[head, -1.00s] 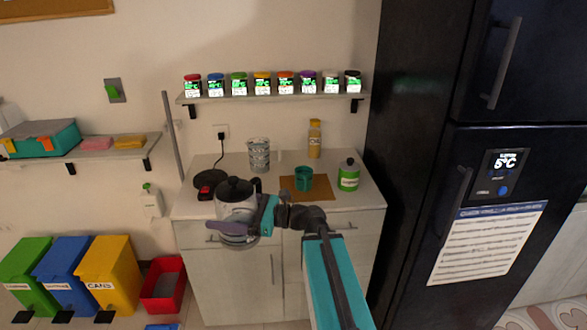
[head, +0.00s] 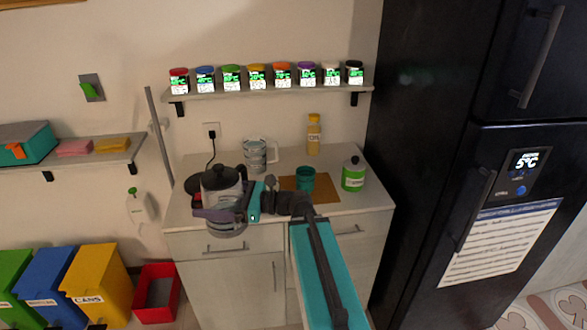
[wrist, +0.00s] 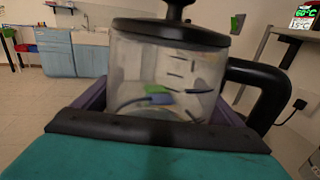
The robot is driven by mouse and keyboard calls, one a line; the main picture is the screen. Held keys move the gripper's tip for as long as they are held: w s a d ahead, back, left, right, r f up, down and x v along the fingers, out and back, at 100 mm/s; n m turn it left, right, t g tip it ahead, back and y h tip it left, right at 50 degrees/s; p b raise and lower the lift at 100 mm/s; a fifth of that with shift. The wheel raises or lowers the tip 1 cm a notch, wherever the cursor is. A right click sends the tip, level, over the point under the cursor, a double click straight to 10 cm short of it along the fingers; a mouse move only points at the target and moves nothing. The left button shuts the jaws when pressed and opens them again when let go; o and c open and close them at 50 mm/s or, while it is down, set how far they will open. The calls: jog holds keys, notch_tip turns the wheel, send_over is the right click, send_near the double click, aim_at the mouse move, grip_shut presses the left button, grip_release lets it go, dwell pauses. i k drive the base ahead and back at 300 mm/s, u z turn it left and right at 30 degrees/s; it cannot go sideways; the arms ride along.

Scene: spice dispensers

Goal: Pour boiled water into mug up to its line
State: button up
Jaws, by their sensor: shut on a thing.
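My gripper (head: 228,212) is shut on a clear kettle (head: 222,182) with a black lid and black handle. The kettle is upright over the left front of the counter, in front of its dark round base. In the wrist view the kettle (wrist: 160,75) fills the middle between the jaws, with level marks on its wall and its handle to the right. I cannot tell how much water is in it. A teal mug (head: 305,179) stands upright on a brown mat (head: 325,186), to the right of the kettle and apart from it. Its line is too small to see.
A glass measuring jug (head: 255,155) stands behind the kettle. A yellow bottle (head: 313,137) and a green bottle (head: 353,175) stand near the mug. A shelf (head: 280,92) of spice jars hangs above. A black fridge (head: 440,150) stands on the right.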

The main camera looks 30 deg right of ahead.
aim_at(306, 183)
jog(key=z, duration=0.05)
jog(key=i, duration=0.9)
